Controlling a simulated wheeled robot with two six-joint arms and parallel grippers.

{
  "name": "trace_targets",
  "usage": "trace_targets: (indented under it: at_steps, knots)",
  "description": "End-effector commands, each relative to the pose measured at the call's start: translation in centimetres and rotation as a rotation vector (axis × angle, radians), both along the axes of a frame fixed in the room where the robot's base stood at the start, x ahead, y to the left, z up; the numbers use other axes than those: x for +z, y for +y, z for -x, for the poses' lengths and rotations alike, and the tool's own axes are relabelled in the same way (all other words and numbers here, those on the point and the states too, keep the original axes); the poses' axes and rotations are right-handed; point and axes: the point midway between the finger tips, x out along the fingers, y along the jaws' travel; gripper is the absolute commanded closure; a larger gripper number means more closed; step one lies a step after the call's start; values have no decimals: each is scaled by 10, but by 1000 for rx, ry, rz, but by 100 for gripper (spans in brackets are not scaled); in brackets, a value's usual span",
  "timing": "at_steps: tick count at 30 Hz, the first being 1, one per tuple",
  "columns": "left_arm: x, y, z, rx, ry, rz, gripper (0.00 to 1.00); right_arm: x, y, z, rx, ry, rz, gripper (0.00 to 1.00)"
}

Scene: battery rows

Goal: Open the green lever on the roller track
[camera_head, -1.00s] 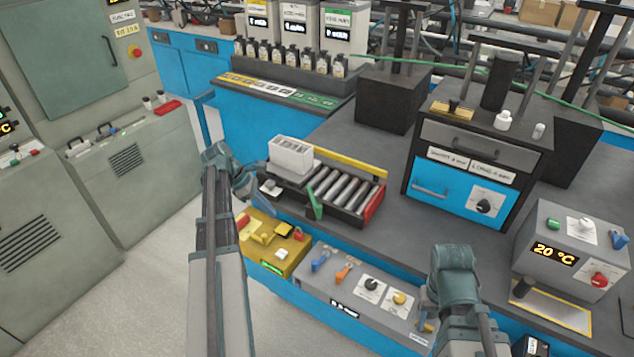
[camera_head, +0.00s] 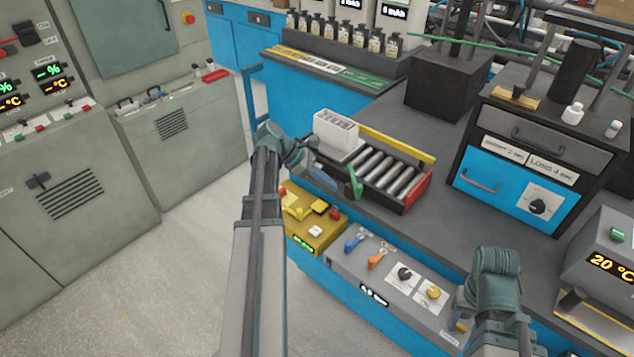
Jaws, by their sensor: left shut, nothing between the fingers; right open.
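The roller track (camera_head: 388,176) with metal rollers lies on the grey bench, a red piece at its right end. The green lever (camera_head: 356,184) stands upright at the track's front left. My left gripper (camera_head: 328,172) is shut and empty, just left of the lever, its tips pointing toward it. I cannot tell whether they touch. A white battery box (camera_head: 335,130) sits at the track's left end, behind the gripper. My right gripper (camera_head: 461,326) is open at the lower right, by the front control panel, partly hidden by its own arm.
A yellow box (camera_head: 312,218) with red parts is below the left gripper. A grey panel (camera_head: 385,280) with blue and orange levers and knobs is in front. A blue-fronted oven (camera_head: 520,190) stands right of the track. Bare bench lies between them.

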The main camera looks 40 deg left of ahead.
Motion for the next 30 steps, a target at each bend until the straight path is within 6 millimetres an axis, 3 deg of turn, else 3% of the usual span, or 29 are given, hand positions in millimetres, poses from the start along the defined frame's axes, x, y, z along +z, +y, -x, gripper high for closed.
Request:
trace_targets:
  at_steps: [2,4,10,30]
  knots:
    - [-16,-9,-5,-1,0,0,100,-16,0,0,0,0,0,50]
    - [-7,-19,-12,-3,0,0,100,-7,0,0,0,0,0,50]
    - [-6,-35,-23,-1,-1,0,100,-6,0,0,0,0,0,50]
    - [-6,-45,-26,29,0,0,100,-6,0,0,0,0,0,50]
